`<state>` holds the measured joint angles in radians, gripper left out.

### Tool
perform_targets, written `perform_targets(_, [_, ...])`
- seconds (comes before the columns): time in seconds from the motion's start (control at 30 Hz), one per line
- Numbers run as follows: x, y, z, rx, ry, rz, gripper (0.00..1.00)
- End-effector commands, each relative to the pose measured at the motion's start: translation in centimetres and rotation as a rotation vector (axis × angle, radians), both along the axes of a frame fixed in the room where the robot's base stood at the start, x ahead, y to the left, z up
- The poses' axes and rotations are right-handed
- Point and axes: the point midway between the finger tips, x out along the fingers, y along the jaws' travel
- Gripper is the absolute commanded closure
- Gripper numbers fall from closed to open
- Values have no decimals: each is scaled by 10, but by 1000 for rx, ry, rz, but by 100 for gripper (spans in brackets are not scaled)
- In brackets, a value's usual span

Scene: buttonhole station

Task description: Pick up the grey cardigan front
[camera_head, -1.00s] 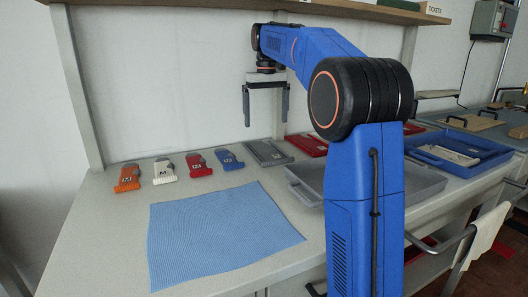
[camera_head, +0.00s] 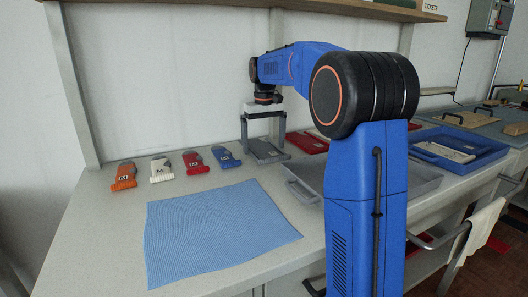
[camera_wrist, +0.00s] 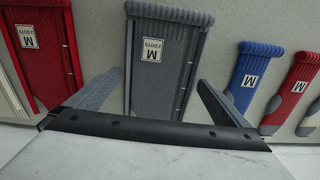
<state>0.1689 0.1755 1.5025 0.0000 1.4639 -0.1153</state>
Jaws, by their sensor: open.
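The grey cardigan front (camera_head: 268,151) lies flat at the back of the table in the head view. In the wrist view the grey cardigan front (camera_wrist: 162,62) shows a ribbed end band and a white label marked M. My gripper (camera_head: 264,150) is open above it and points down. In the wrist view my gripper's fingers (camera_wrist: 160,92) stand one on each side of the grey piece, with bare table showing beside them. I cannot tell how high the fingertips are above the table.
A red front (camera_head: 305,142) lies to the right of the grey one. Blue (camera_head: 226,158), red (camera_head: 196,163), white (camera_head: 161,169) and orange (camera_head: 124,177) pieces lie to the left. A blue cloth (camera_head: 215,230) lies in front. A grey tray (camera_head: 420,187) stands right.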

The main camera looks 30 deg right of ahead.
Motion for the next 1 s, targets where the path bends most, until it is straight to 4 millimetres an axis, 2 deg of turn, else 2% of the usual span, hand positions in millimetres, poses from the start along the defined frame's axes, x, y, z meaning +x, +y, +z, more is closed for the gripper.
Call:
perform_targets(0.2, [0,0,0,0,0,0,0])
perform_targets(0.3, [0,0,0,0,0,0,24])
perform_targets(0.33, [0,0,0,0,0,0,28])
perform_targets(0.67, [0,0,3,0,-1,0,29])
perform_targets(0.77, [1,0,13,0,-2,0,29])
perform_targets(1.0, [1,0,55,0,-4,0,29])
